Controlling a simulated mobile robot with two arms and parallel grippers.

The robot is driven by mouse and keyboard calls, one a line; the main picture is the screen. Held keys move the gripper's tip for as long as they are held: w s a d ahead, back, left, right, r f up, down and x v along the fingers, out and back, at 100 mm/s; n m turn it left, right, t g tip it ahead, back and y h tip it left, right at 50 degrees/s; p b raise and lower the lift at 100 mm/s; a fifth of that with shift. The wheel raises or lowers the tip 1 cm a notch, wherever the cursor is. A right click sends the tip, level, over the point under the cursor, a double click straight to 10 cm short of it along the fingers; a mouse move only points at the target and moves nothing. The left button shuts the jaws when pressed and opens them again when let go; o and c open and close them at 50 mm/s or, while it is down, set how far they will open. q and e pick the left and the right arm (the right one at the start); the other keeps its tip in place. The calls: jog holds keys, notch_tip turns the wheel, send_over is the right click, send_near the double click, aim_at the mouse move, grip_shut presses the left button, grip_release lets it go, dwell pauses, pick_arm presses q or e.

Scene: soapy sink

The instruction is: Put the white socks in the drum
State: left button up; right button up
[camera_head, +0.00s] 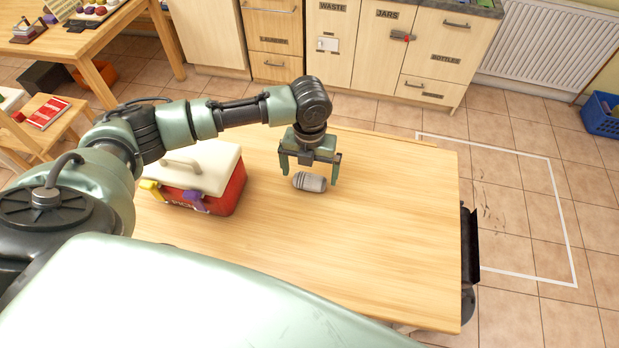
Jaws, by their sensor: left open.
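My left gripper (311,171) is open over the wooden table, pointing down. A small grey, ridged, rounded object (309,182) lies on its side on the table, just below and between its two fingers; whether the fingers touch it I cannot tell. I cannot make out white socks or a drum in this view. My right gripper is not in view.
A red box with a cream lid (200,168) stands on the table (390,225) left of the gripper, with yellow and purple clips at its front. The table's right half is clear. Labelled cabinets (360,45) stand behind; a blue basket (602,115) sits far right.

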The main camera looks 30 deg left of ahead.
aim_at(309, 178)
pick_arm(q)
jog(key=shift+f, duration=1.5)
jog(key=c, duration=1.5)
jog(key=shift+c, duration=0.2)
jog(key=shift+r, duration=0.15)
notch_tip(309, 178, up, 20)
jog(key=b, duration=0.3)
